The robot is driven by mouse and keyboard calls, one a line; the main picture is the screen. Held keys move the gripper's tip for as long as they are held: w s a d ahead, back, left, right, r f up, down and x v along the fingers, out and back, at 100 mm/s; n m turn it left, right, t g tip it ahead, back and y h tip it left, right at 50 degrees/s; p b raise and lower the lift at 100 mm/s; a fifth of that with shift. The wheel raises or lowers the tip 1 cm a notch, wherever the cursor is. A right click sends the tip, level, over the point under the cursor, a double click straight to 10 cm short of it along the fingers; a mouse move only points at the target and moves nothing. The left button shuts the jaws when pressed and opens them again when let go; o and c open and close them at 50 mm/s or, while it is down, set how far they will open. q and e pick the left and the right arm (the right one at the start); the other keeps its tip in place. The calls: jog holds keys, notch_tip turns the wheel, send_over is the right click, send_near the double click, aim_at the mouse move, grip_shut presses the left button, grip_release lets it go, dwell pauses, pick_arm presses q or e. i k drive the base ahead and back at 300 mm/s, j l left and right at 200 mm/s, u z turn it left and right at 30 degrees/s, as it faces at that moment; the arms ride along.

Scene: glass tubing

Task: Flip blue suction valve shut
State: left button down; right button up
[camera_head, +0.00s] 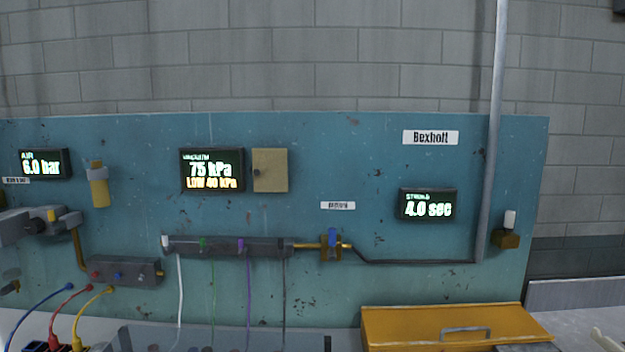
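The blue suction valve (332,238) is on the teal panel, right of centre. Its small blue lever points up, across the horizontal line, on a brass body (331,254). A brass fitting joins it on the left to a dark manifold (225,246), and a dark pipe (415,262) leaves it on the right. A small label (338,205), too blurred to read, is above the valve. Neither of my grippers can be made out in the head view, and nothing is seen touching the valve.
A display (212,170) reads 75 kPa, with a yellow "LOW 40 kPa" line. Another display (428,204) reads 4.0 sec. A yellow box (440,326) with a handle stands below right of the valve. Tubes hang from the manifold. The space before the valve looks clear.

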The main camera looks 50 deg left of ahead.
aim_at(332, 232)
jog(key=u, duration=1.5)
jog(key=j+z, duration=0.45)
jog(key=j, duration=0.7)
